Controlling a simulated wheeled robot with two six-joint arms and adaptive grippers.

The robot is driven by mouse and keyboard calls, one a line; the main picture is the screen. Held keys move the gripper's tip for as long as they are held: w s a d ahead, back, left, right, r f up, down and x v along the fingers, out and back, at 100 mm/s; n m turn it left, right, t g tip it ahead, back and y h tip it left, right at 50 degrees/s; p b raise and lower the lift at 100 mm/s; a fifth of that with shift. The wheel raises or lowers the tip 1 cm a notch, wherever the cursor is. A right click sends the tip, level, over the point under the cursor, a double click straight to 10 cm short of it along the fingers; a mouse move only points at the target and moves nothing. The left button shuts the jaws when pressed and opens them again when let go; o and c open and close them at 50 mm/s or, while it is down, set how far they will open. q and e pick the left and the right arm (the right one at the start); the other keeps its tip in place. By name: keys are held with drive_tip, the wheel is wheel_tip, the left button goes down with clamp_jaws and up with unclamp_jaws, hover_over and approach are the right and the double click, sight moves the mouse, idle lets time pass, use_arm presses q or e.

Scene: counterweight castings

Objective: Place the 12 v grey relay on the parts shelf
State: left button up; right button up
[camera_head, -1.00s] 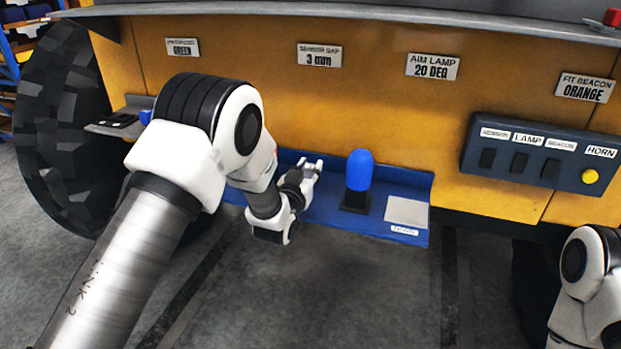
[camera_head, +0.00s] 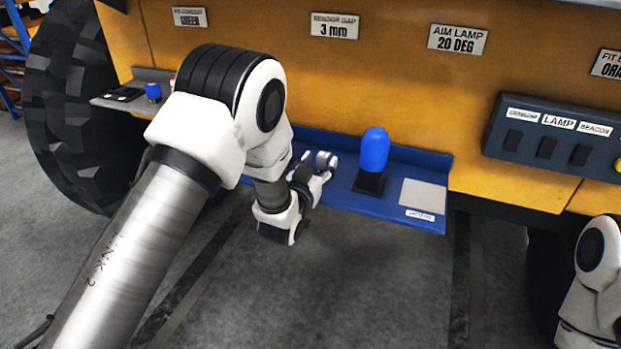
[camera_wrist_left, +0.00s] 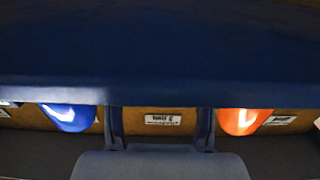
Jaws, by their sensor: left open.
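My left gripper (camera_head: 324,163) is open at the left part of a blue shelf (camera_head: 430,165), left of a blue domed beacon on a black base (camera_head: 374,155). In the left wrist view its two fingers (camera_wrist_left: 160,128) stand apart, with nothing visible held between them. A broad dark blue surface fills the top of that view. I cannot make out a grey relay; my left arm hides part of the shelf. A small grey side shelf (camera_head: 128,104) at the left holds a black item and a small blue item (camera_head: 153,91). My right gripper is out of view.
A pale plate (camera_head: 422,194) lies on the blue shelf's right part. A switch box (camera_head: 550,140) and labels are on the yellow panel. A big tyre (camera_head: 75,110) stands left. The left wrist view shows blue (camera_wrist_left: 70,116) and orange (camera_wrist_left: 243,120) rounded objects.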

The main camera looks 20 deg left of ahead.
use_arm(q)
drive_tip(key=s+b, duration=0.2)
drive_tip(key=s, duration=0.6)
drive_tip(key=s+a+f+g, duration=0.1)
drive_tip(key=s+f+g, duration=0.4)
drive_tip(key=f, duration=0.4)
drive_tip(key=s+a+f+g, duration=0.2)
drive_tip(key=s+f, duration=0.5)
drive_tip(key=f, duration=0.2)
drive_tip(key=s+a+f+g, duration=0.1)
drive_tip(key=s+f+g, duration=0.4)
drive_tip(key=f, duration=0.4)
drive_tip(key=s+f+g, duration=0.3)
drive_tip(key=s, duration=0.6)
drive_tip(key=s+f+g, duration=0.3)
drive_tip(key=s+f, duration=0.1)
drive_tip(key=s, duration=0.6)
drive_tip(key=shift+a+f+n, duration=0.15)
drive_tip(key=shift+f+n, duration=0.15)
drive_tip(key=shift+n, duration=0.1)
drive_tip(key=shift+y, duration=0.3)
